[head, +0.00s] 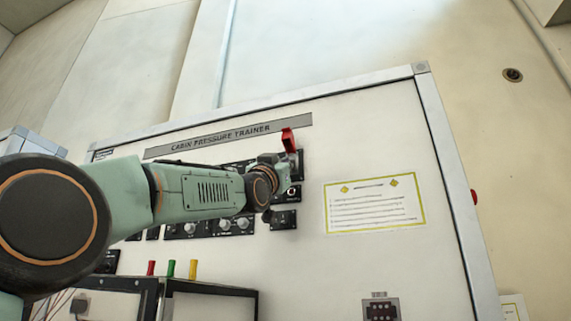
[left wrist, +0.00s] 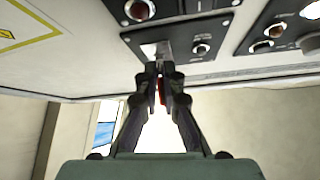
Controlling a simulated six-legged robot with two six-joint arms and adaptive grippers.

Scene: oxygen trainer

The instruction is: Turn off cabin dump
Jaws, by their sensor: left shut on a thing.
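The cabin pressure trainer (head: 390,130) is a pale panel with a grey frame and dark switch plates. A red switch guard (head: 289,140) stands raised at the upper right of its switches. My left gripper (head: 285,166) is at the panel just below the guard, and my own wrist partly hides that switch plate. In the left wrist view, the closed fingertips (left wrist: 160,72) meet at a dark switch plate (left wrist: 182,40), with the red guard (left wrist: 161,92) showing narrowly between the fingers. The toggle and any label there are hidden. My right gripper is not in view.
Knobs (head: 235,224) and dark switch plates lie below and left of my left gripper. A yellow-bordered notice (head: 375,203) is to the right. Red, green and yellow posts (head: 171,268) stand at the lower left. The panel between notice and frame is bare.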

